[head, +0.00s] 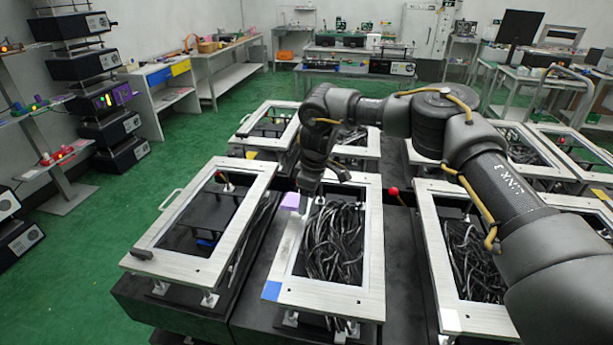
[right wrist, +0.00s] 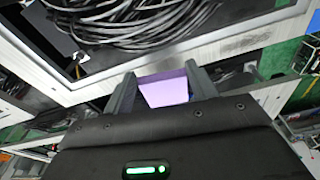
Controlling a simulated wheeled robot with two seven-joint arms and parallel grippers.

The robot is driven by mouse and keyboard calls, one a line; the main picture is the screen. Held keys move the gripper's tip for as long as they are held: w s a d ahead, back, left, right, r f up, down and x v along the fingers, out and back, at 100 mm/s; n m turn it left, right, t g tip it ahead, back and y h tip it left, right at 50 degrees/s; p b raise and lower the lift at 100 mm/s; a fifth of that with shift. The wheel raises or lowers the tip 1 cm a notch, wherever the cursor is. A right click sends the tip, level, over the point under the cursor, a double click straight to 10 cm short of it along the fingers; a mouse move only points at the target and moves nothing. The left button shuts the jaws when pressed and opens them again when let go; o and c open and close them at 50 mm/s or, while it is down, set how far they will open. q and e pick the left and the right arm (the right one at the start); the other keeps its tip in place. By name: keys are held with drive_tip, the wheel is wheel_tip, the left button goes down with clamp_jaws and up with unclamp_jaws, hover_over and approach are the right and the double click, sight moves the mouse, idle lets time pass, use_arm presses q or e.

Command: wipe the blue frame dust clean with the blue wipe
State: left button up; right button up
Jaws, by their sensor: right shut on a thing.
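The wipe is a lavender block (head: 290,201) that also shows in the right wrist view (right wrist: 165,90). My right gripper (head: 298,196) is shut on it, with a finger on each side in the right wrist view (right wrist: 162,92). The gripper is at the far left corner of a silver frame with a blue corner patch (head: 272,290). In the right wrist view a grey dust smudge (right wrist: 247,41) lies on a silver frame bar, right of the wipe and apart from it. I cannot tell whether the wipe touches the frame. My left gripper is not in view.
Black cables (head: 336,240) fill the frame's opening. A similar frame (head: 150,262) stands to the left and another (head: 437,262) to the right. A red ball knob (head: 393,191) sticks up near the frame's right side. Green floor (head: 80,275) is clear at left.

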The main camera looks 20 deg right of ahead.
wheel_tip(320, 180, up, 2)
drive_tip(key=shift+s+r+p, duration=0.1)
drive_tip(key=shift+p, duration=0.5)
wheel_tip(320, 180, up, 3)
drive_tip(key=shift+a+f+p, duration=0.1)
drive_tip(key=shift+f+p, duration=0.05)
drive_tip(key=shift+p, duration=1)
